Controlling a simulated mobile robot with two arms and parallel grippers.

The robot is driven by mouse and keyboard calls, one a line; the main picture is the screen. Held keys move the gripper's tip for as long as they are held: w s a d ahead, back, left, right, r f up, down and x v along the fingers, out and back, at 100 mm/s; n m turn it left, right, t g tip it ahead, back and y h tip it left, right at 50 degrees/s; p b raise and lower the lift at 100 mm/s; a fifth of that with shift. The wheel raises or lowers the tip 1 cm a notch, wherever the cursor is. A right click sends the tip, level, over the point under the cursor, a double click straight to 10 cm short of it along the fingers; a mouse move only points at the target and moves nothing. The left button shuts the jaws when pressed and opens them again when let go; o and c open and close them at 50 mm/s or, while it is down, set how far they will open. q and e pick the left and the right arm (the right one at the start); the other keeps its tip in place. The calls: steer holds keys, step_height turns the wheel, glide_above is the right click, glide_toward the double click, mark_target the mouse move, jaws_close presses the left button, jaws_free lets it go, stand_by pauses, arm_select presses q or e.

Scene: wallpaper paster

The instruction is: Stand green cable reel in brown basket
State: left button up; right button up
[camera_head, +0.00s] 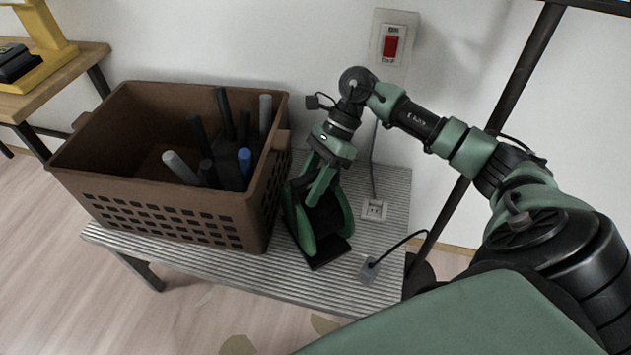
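The brown basket (165,218) stands upright on the left of the ridged bench, open at the top, with several tools in it. The green cable reel (301,222) is on the bench just right of the basket, with green side discs and a dark middle and base. My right gripper (318,188) points down at the reel from above, its green fingers at the reel's upper part. The fingertips overlap the reel, and I cannot tell whether they are closed on it. My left gripper is not in view.
Dark, grey and blue-tipped handles (245,160) fill the basket's right half; its left half looks emptier. A white socket (375,209) and a grey plug (369,270) with a cable lie right of the reel. A red wall switch (391,45) is behind. A wooden table (60,80) stands left.

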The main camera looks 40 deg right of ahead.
jaws_close()
stand_by(1.1)
steer(key=shift+w+r, duration=0.1)
steer(key=shift+r, duration=0.05)
